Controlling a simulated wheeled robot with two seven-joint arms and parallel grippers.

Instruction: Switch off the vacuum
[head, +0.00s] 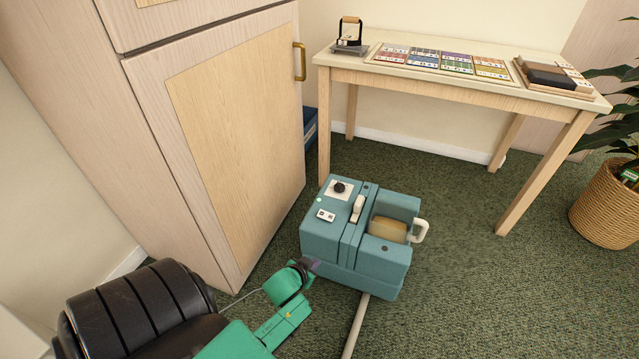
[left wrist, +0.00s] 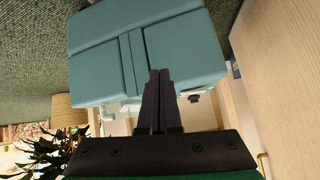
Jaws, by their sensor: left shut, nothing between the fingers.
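The vacuum (head: 365,262) is a teal box on the green carpet, between the cabinet and the table. Its top has a white panel with a black knob (head: 339,187), a pale lever or switch (head: 357,208), a small white plate with dark marks (head: 326,215) and a small pale green light (head: 319,200). A white handle (head: 420,231) is on its right. My left gripper (head: 313,265) is shut and empty, close to the vacuum's near left side. In the left wrist view its closed fingers (left wrist: 158,88) point at the teal body (left wrist: 150,50); contact cannot be told. My right gripper is not visible.
A wooden cabinet (head: 235,140) stands close on the left. A wooden table (head: 450,88) with cards and small items stands behind. A potted plant (head: 605,210) is at the right. A pale hose or tube (head: 355,325) runs toward me. Carpet right of the vacuum is clear.

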